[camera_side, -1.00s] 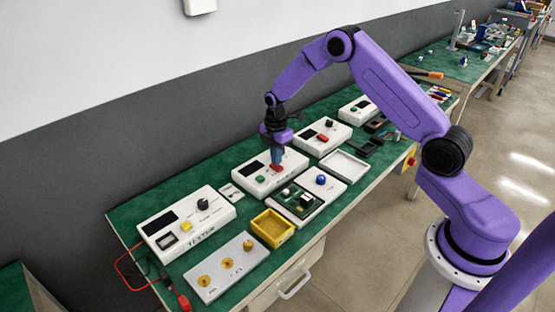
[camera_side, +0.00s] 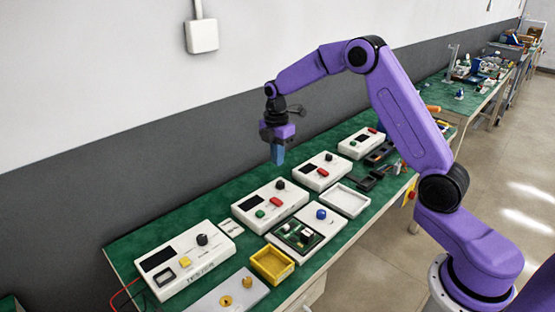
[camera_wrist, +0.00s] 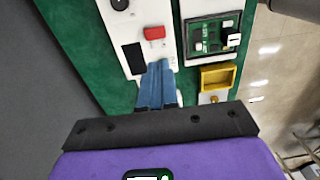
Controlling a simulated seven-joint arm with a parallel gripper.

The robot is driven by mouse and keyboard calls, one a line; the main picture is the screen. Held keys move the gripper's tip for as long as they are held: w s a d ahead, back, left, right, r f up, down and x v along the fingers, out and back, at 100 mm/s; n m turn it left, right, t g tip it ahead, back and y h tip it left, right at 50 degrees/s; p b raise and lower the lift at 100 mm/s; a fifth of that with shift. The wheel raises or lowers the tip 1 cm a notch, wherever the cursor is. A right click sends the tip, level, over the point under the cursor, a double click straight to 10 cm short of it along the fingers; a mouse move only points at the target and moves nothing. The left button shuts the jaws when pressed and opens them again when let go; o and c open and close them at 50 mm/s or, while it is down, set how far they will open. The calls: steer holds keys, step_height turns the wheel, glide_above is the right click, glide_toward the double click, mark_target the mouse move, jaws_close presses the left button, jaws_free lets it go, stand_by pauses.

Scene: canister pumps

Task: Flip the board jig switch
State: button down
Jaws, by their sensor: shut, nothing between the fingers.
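The board jig (camera_side: 322,227) is a white plate holding a green circuit board (camera_side: 300,235) with a white block and dark parts, and a blue round button behind it. In the wrist view the green board (camera_wrist: 205,35) is at upper right, with a small white part (camera_wrist: 234,40) near its right edge that may be the switch. My gripper (camera_side: 277,160) has blue fingers, shut and empty. It hangs in the air above the back of a white tester box, behind and left of the jig. In the wrist view the fingers (camera_wrist: 157,72) cover part of that box.
The tester box (camera_side: 262,199) has a red rocker (camera_side: 275,201), a green button and a black knob. A yellow bin (camera_side: 272,265) stands in front of the jig, and a white tray (camera_side: 345,200) behind it. Other testers line the green bench along the wall.

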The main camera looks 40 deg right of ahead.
mark_target(274, 199)
steer(key=shift+w+r+t, duration=0.1)
steer(key=shift+w+t, duration=0.2)
steer(key=shift+w, duration=0.5)
step_height(274, 199, down, 14)
steer(key=shift+f, duration=0.1)
stand_by(0.4)
steer(key=shift+w+f, duration=0.1)
steer(key=shift+f, duration=0.05)
stand_by(0.4)
